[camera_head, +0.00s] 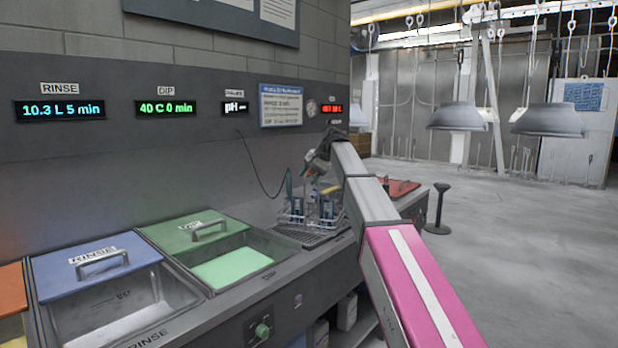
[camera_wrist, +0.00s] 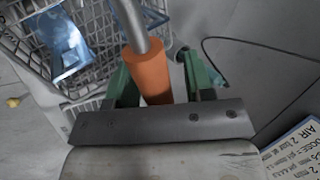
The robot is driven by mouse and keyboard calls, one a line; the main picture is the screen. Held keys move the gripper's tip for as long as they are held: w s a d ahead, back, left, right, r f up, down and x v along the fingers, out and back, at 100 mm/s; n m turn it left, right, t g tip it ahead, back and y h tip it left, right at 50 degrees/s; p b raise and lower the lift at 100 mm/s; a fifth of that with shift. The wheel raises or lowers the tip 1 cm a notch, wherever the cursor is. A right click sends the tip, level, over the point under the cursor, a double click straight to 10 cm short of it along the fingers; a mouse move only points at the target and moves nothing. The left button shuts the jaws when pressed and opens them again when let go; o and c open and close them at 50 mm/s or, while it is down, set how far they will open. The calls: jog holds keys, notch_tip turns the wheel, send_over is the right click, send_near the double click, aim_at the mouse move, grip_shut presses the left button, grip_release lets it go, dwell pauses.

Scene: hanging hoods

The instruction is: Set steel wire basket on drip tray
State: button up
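The steel wire basket (camera_head: 298,217) stands over the dark slatted drip tray (camera_head: 292,236) on the counter in the head view; it looks level, though its underside contact is hard to see. It holds blue parts. In the wrist view the basket (camera_wrist: 100,22) fills the upper left, and its steel handle carries an orange sleeve (camera_wrist: 148,72). My gripper (camera_wrist: 158,62) has green fingers on both sides of the sleeve, with a gap visible at the right finger. In the head view my gripper (camera_head: 318,168) is above the basket, partly hidden by my arm.
The green-lidded dip tank (camera_head: 258,252) and blue-lidded rinse tank (camera_head: 152,298) are left of the tray. A red panel (camera_head: 400,187) lies on the counter beyond. A black cable hangs on the wall behind. A black stand (camera_head: 438,210) is on the floor at right.

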jog(key=v, duration=1.2)
jog(key=shift+r, duration=0.15)
